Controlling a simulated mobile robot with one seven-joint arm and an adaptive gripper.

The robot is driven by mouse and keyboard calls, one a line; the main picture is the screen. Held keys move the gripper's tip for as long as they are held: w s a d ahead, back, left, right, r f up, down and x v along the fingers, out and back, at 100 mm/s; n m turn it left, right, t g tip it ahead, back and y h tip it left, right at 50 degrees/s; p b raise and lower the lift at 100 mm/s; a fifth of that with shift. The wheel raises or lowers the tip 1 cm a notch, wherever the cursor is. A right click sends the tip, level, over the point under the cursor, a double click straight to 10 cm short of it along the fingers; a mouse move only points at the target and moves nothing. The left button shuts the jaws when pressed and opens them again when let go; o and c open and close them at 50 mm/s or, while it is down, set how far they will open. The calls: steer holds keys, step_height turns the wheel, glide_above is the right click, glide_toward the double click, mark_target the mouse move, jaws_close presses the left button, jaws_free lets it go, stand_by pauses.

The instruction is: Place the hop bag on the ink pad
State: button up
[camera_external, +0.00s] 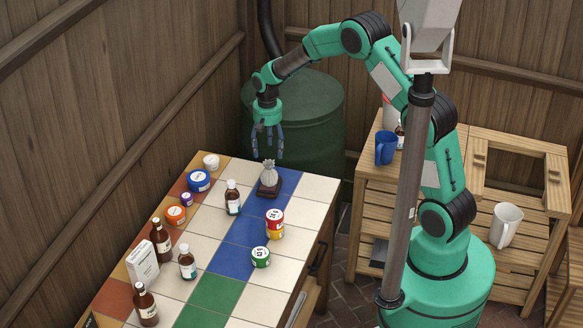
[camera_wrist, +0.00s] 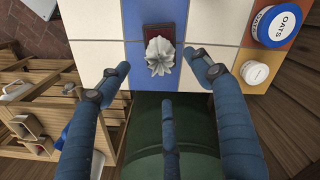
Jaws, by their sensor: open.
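The hop bag (camera_external: 268,173), a small pale grey bag with a gathered top, stands upright on the dark ink pad (camera_external: 267,191) on the tiled table, at the far end of the blue strip. In the wrist view the bag (camera_wrist: 160,60) overlaps the near part of the ink pad (camera_wrist: 158,31), which shows a dark red face and black rim. My gripper (camera_external: 267,155) is open and empty, fingers pointing down just above or behind the bag. In the wrist view its fingers (camera_wrist: 158,64) are spread to either side, apart from the bag. The bag's underside is hidden.
Left of the bag stand a small brown bottle (camera_external: 232,197) and several jars, including the blue-lidded oats jar (camera_external: 199,181). Red and yellow tins (camera_external: 275,223) and a green tin (camera_external: 260,257) stand nearer. A green barrel (camera_external: 310,110) is behind the table.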

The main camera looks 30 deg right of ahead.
steer(key=s+d+r+t, duration=0.1)
steer(key=s+d+r, duration=0.35)
steer(key=r, duration=0.45)
steer(key=s+d+r+t, duration=0.1)
steer(key=s+d+r, duration=0.3)
steer(key=s+r, duration=0.3)
steer(key=s+d+r+t, duration=0.1)
steer(key=s+d+r, duration=0.3)
steer(key=r, duration=0.6)
steer(key=s+d+r+t, duration=0.1)
steer(key=s+d+r, duration=0.1)
steer(key=s, duration=0.7)
steer(key=s+d+r, duration=0.2)
steer(key=s+d, duration=0.1)
steer(key=s, duration=0.5)
steer(key=s+d+r+t, duration=0.1)
steer(key=s+d+r, duration=0.1)
steer(key=s, duration=0.7)
steer(key=shift+s+d+r+t, duration=0.3)
steer(key=shift+s+d, duration=0.05)
steer(key=shift+d, duration=0.5)
